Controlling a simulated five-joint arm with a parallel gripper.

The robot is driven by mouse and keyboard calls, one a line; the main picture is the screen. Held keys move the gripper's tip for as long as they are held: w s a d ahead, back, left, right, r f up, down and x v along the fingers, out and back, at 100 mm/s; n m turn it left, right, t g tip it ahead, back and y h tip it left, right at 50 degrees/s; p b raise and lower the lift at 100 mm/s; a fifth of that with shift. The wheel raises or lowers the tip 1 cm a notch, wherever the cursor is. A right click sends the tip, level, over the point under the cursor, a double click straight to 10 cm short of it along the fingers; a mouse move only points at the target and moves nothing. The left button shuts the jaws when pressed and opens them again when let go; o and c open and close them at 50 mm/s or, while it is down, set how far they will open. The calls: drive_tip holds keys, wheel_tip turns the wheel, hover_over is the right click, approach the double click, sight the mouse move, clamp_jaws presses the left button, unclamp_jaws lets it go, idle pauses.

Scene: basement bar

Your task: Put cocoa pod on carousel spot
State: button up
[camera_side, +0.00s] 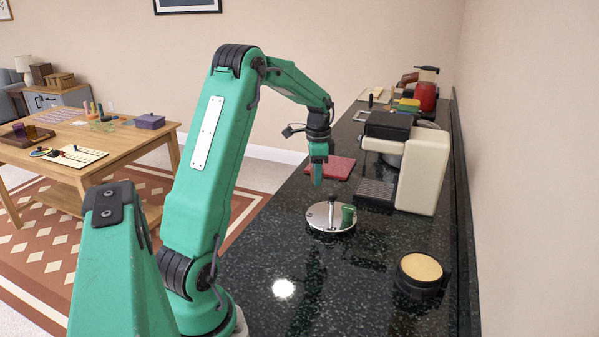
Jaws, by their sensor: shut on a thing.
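My gripper (318,178) points down above the counter, over the back left part of the carousel. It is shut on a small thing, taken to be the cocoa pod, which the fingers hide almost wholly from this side. The held thing is apart from the plate, with a clear gap below the fingertips.
A dark red flat case (334,167) lies behind my gripper. A cream and black coffee machine (421,167) stands to the right. A round black container with a tan top (421,268) is at the front right. The dark speckled counter (340,290) is clear in front of the carousel.

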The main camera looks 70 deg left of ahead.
sight(316, 211)
drive_tip(key=shift+a, duration=0.15)
drive_tip(key=shift+f, duration=5)
drive_tip(key=shift+f, duration=0.2)
drive_tip(key=o, duration=1)
drive_tip(key=shift+c, duration=0.2)
drive_tip(key=shift+r, duration=0.15)
wheel_tip(316, 211, up, 12)
drive_tip(key=shift+r, duration=0.1)
